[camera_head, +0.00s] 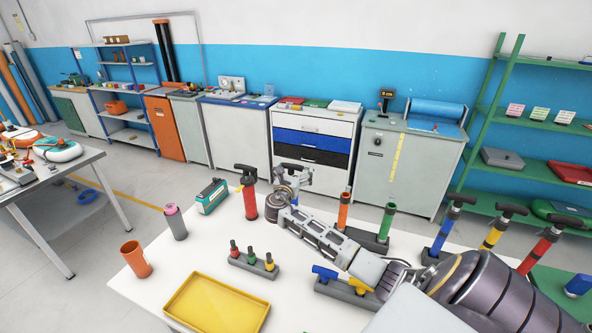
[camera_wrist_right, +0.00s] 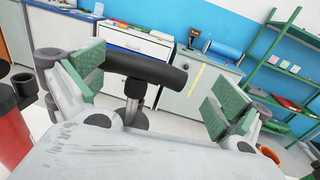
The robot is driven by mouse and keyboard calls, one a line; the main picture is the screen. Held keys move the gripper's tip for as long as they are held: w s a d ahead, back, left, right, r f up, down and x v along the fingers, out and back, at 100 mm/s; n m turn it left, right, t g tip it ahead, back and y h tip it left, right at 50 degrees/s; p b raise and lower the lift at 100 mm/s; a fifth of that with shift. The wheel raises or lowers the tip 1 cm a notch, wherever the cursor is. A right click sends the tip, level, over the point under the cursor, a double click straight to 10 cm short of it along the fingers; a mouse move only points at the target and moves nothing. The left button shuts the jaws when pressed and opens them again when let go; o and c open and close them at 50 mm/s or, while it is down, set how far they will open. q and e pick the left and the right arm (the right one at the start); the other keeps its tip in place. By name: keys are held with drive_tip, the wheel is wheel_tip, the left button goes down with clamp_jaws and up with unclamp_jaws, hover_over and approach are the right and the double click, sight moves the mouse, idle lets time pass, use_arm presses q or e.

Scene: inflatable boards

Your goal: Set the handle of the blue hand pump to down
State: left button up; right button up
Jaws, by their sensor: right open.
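My right gripper (camera_head: 291,178) reaches over the white table to its far side. In the right wrist view its green-padded jaws (camera_wrist_right: 160,90) are wide apart. A black bar handle (camera_wrist_right: 145,67) on a bright metal rod (camera_wrist_right: 135,100) is between them, nearer the left jaw. The rod shows, so this handle is raised. A blue pump with a black T handle (camera_head: 443,234) stands at the table's right side. My left gripper is not in view.
A red pump (camera_head: 250,203) stands just left of my gripper. An orange tube (camera_head: 343,211) and a green one (camera_head: 386,223) stand to its right. Yellow (camera_head: 493,236) and red (camera_head: 535,255) pumps stand farther right. A yellow tray (camera_head: 217,305) lies in front.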

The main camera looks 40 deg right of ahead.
drive_tip(key=v, duration=1.4)
drive_tip(key=shift+s+a, duration=0.15)
drive_tip(key=shift+a, duration=0.05)
idle(1.9)
drive_tip(key=shift+a, duration=0.1)
idle(0.6)
drive_tip(key=v, duration=1.1)
drive_tip(key=shift+s+a, duration=0.25)
drive_tip(key=shift+s, duration=0.05)
idle(0.4)
